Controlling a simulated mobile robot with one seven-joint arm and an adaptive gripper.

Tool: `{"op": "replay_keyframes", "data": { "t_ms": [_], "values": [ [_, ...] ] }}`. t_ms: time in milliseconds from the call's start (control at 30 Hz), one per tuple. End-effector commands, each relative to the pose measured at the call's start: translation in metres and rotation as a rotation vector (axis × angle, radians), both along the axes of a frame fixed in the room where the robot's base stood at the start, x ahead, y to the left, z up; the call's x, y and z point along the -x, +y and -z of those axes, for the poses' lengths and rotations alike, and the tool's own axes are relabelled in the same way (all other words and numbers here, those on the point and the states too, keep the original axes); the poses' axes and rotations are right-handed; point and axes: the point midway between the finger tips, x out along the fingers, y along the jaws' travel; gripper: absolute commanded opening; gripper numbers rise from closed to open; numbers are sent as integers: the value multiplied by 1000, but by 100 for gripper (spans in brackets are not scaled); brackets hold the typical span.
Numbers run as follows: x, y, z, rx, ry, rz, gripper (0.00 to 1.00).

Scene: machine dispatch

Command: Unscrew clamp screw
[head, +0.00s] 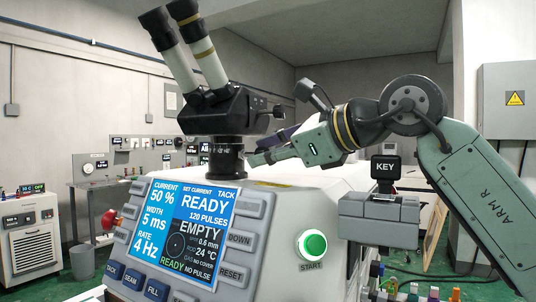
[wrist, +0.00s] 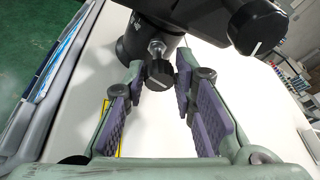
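The clamp screw is a black knob (wrist: 160,76) on a short metal shank at the microscope's dark column in the wrist view. I cannot make it out in the head view. My gripper (wrist: 159,66) is open, with purple ridged pads on both fingers. The knob appears between the two fingertips, with a gap on each side; I cannot tell how deep it sits between them. In the head view my gripper (head: 268,150) points left at the column (head: 226,158) under the microscope (head: 225,110).
The white machine housing (head: 270,190) lies below my gripper. Its screen (head: 190,230) reads READY and EMPTY, beside a green START button (head: 312,245). A KEY block (head: 385,170) stands at right. In the wrist view a larger black knob (wrist: 258,25) overhangs the right finger.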

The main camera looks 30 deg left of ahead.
Motion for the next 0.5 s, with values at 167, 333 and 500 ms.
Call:
{"op": "replay_keyframes", "data": {
  "t_ms": [167,333,500],
  "values": [
    [0,0,0,1,0,0,30],
    [0,-1,1,3,1,-1,30],
    [2,-16,-4,2,1,1,30]
  ]
}}
